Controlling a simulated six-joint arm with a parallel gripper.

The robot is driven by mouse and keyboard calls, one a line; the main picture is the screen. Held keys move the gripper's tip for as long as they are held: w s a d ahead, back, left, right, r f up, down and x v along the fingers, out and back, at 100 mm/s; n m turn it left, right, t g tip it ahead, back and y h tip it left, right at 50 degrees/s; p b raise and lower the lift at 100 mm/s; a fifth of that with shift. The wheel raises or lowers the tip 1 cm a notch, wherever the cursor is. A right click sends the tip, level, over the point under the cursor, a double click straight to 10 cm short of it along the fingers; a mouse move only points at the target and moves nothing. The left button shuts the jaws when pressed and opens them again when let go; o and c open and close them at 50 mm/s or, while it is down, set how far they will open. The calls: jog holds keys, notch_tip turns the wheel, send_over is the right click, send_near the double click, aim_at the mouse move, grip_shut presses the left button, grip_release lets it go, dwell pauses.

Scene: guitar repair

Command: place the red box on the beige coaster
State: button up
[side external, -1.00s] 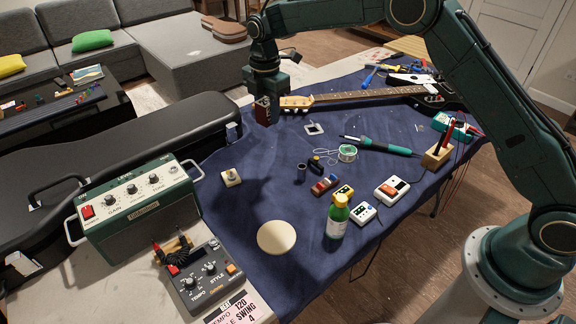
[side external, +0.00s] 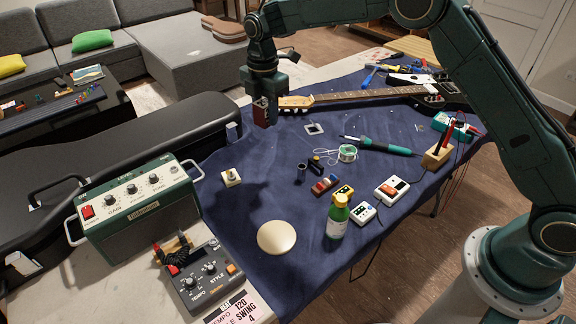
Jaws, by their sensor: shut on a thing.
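My gripper (side external: 264,98) points down at the back of the blue cloth, left of the guitar's headstock. It is shut on the red box (side external: 261,114), a small dark red block that is partly hidden by the fingers. Whether the box touches the cloth I cannot tell. The beige coaster (side external: 277,237) is a round flat disc lying on the cloth near the front, well apart from the gripper. Nothing lies on it.
A green bottle (side external: 337,217) stands right of the coaster, with several small pedals behind it. The green amplifier (side external: 138,207) and drum machine (side external: 202,278) stand at left.

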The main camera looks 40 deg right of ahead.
jog(key=s+a+n, duration=0.1)
jog(key=s+a, duration=0.6)
jog(key=r+n, duration=0.1)
jog(key=n, duration=0.1)
send_over(276, 236)
jog(key=shift+m, duration=0.3)
notch_tip(276, 236, down, 20)
jog(key=shift+r, duration=0.1)
dwell(0.5)
jog(key=o, duration=1.1)
jog(key=shift+f, duration=0.2)
jog(key=shift+c, duration=0.2)
jog(key=shift+r, duration=0.1)
